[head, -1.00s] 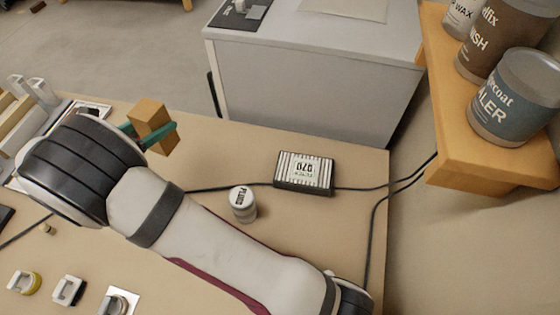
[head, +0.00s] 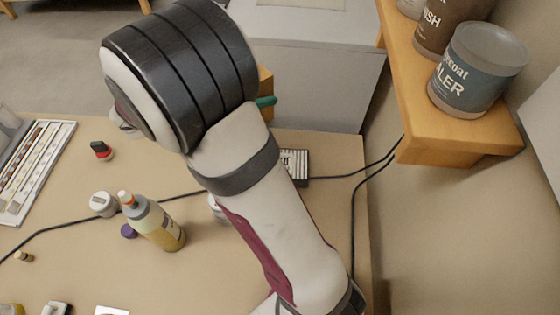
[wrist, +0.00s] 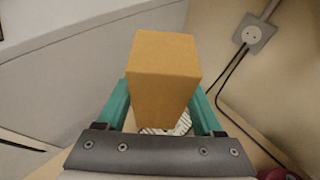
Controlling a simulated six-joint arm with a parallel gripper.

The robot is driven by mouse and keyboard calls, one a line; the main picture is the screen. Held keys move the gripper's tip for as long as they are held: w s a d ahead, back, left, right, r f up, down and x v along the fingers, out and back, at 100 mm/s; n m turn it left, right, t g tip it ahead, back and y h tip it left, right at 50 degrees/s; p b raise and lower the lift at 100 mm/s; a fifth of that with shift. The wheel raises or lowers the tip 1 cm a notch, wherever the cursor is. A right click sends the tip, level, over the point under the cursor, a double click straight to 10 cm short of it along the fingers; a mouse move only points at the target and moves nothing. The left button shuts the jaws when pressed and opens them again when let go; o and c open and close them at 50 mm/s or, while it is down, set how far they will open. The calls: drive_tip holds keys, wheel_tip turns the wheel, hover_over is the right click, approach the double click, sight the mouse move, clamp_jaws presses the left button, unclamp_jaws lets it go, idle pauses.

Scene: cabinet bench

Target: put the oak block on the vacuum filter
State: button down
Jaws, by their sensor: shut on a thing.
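The oak block (wrist: 165,75) is a plain tan wooden block, held between the two teal fingers of my gripper (wrist: 165,110) in the wrist view. In the head view the block (head: 265,79) and one teal fingertip of my gripper (head: 265,101) just show past my arm. The vacuum filter, a striped dark-edged box (head: 296,166), lies on the bench and is mostly hidden by my arm. In the wrist view a striped patch of the filter (wrist: 182,124) shows behind and below the block. The block is apart from it, held above.
A bottle of yellow liquid (head: 160,224), a white-lidded jar (head: 103,204) and a red-and-black item (head: 101,150) stand on the bench at left. A wooden shelf (head: 455,140) with cans is at right. Black cables (head: 345,176) cross the bench. A grey cabinet (head: 330,75) stands behind.

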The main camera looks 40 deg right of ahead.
drive_tip(key=s+d+f+m+g, duration=0.1)
drive_tip(key=s+d+m+g, duration=0.2)
drive_tip(key=s, duration=0.4)
drive_tip(key=s+d+m+g, duration=0.1)
drive_tip(key=s+d+g, duration=0.1)
drive_tip(key=s+d, duration=0.5)
drive_tip(key=shift+m+y, duration=0.3)
drive_tip(key=shift+y, duration=0.1)
drive_tip(key=shift+w+a+f, duration=1.15)
drive_tip(key=shift+w+f, duration=0.45)
drive_tip(key=shift+f, duration=0.9)
drive_tip(key=shift+w+a+f, duration=1.15)
drive_tip(key=shift+w+f, duration=0.5)
drive_tip(key=shift+f, duration=0.9)
drive_tip(key=shift+w+a+f, duration=1.15)
drive_tip(key=shift+w+f, duration=0.45)
drive_tip(key=shift+f, duration=0.9)
drive_tip(key=shift+f, duration=0.1)
drive_tip(key=shift+c, duration=0.2)
unclamp_jaws()
